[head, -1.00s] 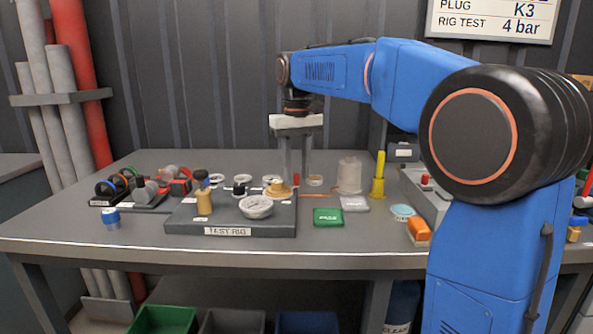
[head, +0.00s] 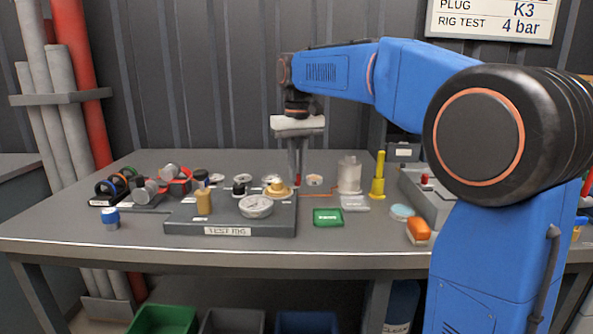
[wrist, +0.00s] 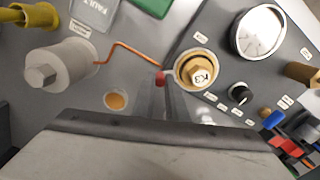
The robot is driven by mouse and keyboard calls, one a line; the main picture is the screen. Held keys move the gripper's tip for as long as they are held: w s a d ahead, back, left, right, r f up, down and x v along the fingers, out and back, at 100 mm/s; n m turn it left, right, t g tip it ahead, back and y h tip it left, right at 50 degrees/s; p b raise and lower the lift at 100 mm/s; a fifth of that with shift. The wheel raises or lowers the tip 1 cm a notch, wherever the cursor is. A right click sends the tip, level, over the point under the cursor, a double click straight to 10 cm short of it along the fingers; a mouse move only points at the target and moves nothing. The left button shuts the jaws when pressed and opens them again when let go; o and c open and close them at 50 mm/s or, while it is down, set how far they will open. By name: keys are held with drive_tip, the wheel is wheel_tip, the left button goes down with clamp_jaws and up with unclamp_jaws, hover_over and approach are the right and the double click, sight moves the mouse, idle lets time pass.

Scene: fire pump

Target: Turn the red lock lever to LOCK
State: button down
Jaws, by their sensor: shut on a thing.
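The red lock lever (wrist: 160,78) shows as a small red tip in the wrist view, at the test rig's edge beside the brass K3 plug (wrist: 197,72). My gripper (wrist: 165,88) points down with its fingers closed together on the lever; most of the lever is hidden between them. In the head view my gripper (head: 298,179) stands at the back right of the test rig (head: 190,227), just behind the brass plug (head: 276,188). The lever's position against its markings cannot be read; the small labels are too blurred.
A round gauge (head: 256,206) and a black knob (wrist: 240,94) sit on the rig. Right of my gripper stand a pale cylinder (head: 349,176) with a copper tube (wrist: 130,48) and a yellow post (head: 378,176).

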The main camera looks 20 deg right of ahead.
drive_tip(key=s+m, duration=0.1)
drive_tip(key=m, duration=0.2)
drive_tip(key=shift+s+d, duration=0.15)
drive_tip(key=shift+s, duration=0.25)
drive_tip(key=m, duration=0.1)
drive_tip(key=s+m, duration=0.1)
drive_tip(key=shift+s+m, duration=0.25)
drive_tip(key=shift+m, duration=0.15)
drive_tip(key=shift+s+a+m, duration=0.3)
drive_tip(key=shift+s+m, duration=0.35)
drive_tip(key=shift+m, duration=0.65)
drive_tip(key=shift+s+a+m, duration=0.3)
drive_tip(key=shift+s+m, duration=0.3)
drive_tip(key=shift+m, duration=0.7)
drive_tip(key=c, duration=1.7)
unclamp_jaws()
drive_tip(key=shift+c, duration=0.2)
wheel_tip(320, 180, up, 17)
drive_tip(key=shift+r, duration=0.2)
